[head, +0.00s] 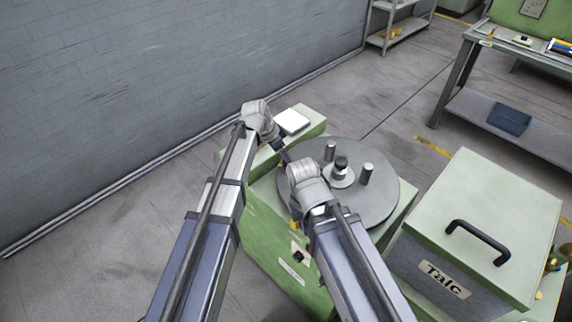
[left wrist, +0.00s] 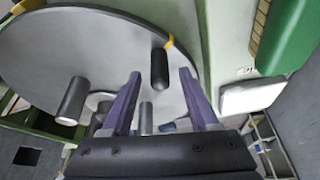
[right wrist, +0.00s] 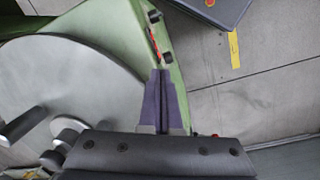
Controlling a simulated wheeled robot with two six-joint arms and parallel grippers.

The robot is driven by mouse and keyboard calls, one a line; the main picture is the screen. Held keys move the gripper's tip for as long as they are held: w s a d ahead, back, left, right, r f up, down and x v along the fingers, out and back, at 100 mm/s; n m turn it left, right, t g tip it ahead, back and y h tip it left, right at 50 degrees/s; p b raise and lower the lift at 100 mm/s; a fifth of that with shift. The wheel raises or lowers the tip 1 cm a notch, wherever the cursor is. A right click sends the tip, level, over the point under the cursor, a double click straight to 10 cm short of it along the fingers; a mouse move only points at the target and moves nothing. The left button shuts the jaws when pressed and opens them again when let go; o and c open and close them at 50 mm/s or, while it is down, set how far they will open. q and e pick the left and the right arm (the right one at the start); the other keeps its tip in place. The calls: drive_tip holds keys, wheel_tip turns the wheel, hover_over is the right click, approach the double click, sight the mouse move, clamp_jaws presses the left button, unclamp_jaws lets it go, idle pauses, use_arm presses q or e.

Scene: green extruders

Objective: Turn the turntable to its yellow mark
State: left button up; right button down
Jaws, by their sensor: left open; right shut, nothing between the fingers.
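The turntable is a round grey disc (head: 375,205) with upright grey pegs (head: 367,173) and a dark-topped hub (head: 341,165). In the left wrist view the disc (left wrist: 60,45) carries a dark peg (left wrist: 159,68), seen between the spread fingers of my open left gripper (left wrist: 163,75); I cannot tell whether they touch it. A yellow mark (left wrist: 169,42) shows at the rim near that peg, and another yellow patch (left wrist: 25,5) at the far rim. My right gripper (right wrist: 161,72) is shut and empty, beside the disc's edge (right wrist: 75,85); my wrist hides it in the head view.
The disc sits on a green housing (head: 265,235) with a white block (head: 292,122) behind. A green-lidded Talc box (head: 490,215) with a black handle stands close on the right. A grey wall lies left; a workbench (head: 500,110) stands back right. Open floor lies between.

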use_arm(q)
drive_tip(key=shift+b+x, duration=0.85)
drive_tip(key=shift+x, duration=0.6)
use_arm(e)
wheel_tip(320, 180, down, 3)
drive_tip(key=shift+r, duration=0.2)
use_arm(q)
clamp_jaws()
